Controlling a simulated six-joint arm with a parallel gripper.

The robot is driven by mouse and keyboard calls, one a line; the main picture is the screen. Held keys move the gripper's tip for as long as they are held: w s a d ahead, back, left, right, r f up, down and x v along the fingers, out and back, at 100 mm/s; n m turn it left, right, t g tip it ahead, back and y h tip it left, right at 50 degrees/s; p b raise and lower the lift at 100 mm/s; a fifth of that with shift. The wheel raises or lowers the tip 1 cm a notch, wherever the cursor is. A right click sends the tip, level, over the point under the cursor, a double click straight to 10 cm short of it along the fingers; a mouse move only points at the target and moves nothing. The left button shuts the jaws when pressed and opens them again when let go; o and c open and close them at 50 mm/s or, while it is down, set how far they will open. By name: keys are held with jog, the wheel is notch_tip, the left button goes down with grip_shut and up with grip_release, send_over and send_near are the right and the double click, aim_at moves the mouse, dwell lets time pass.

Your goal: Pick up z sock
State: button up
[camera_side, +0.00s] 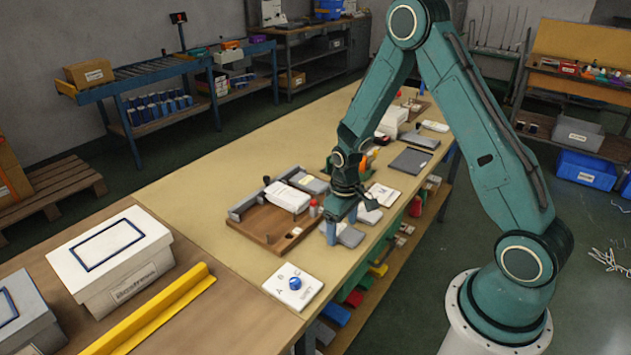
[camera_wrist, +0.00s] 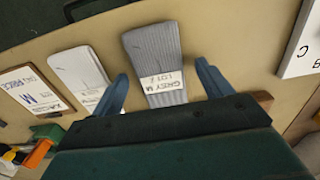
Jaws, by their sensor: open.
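A grey ribbed sock (camera_wrist: 153,48) lies flat on the bench, with a paper label reading GREY M across its near end. In the side view the grey sock (camera_side: 351,237) is partly behind my gripper (camera_side: 339,226). In the wrist view my gripper (camera_wrist: 162,72) is open, its two blue fingers on either side of the sock's labelled end. The fingers look apart from the sock; their height above it is hard to judge. A white sock (camera_wrist: 76,70) with a label lies left of the grey one; it also shows in the side view (camera_side: 370,215).
A card marked M (camera_wrist: 36,92) lies beyond the white sock. A wooden board with a clamp rail (camera_side: 265,225) stands left of the gripper. Bare bench lies left of that board.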

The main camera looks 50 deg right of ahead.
aim_at(342, 230)
jog(key=shift+f, duration=0.15)
jog(key=shift+c, duration=0.5)
jog(key=c, duration=1)
jog(key=shift+o, duration=0.2)
notch_tip(342, 230, up, 20)
dwell(0.5)
